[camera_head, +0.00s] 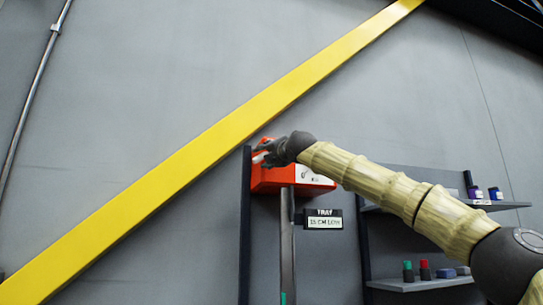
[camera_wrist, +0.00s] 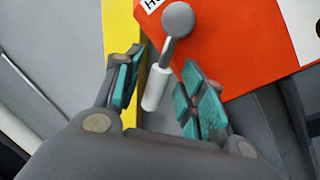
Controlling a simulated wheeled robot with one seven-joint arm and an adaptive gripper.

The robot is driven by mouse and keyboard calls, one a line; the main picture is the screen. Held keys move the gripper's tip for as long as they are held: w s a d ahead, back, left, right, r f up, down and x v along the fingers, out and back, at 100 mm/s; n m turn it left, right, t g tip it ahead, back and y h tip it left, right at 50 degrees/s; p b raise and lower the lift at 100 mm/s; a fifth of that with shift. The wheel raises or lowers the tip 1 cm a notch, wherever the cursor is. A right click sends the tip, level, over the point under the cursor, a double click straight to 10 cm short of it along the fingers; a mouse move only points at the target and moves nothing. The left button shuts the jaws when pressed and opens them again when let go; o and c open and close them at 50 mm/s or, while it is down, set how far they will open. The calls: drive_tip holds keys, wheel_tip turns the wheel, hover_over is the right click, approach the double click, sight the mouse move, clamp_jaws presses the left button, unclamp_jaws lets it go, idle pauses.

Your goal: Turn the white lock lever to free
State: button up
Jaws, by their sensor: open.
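The orange-red valve actuator box (camera_head: 312,181) is mounted on a grey post in front of the wall, and it also fills the upper right of the wrist view (camera_wrist: 245,50). The lock lever has a grey round hub (camera_wrist: 178,19) on the box and a short metal rod ending in a white cylindrical grip (camera_wrist: 156,88). In the wrist view the white grip points down and slightly left. My gripper (camera_wrist: 158,95) is open, with teal pads on either side of the white grip. I cannot tell whether a pad touches it. In the head view my gripper (camera_head: 262,152) covers the box's left end and hides the lever.
A sign (camera_head: 323,219) reading "TRAY" hangs beside the post. Shelves (camera_head: 420,284) with small bottles and coloured items stand at the right, behind my arm. A yellow diagonal beam (camera_head: 190,152) crosses the wall behind the box. A dark upright (camera_head: 245,230) stands left of the post.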

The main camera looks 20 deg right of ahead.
drive_tip(key=v, duration=1.1)
drive_tip(key=shift+s+f, duration=0.2)
drive_tip(key=shift+s, duration=0.15)
drive_tip(key=shift+d, duration=0.1)
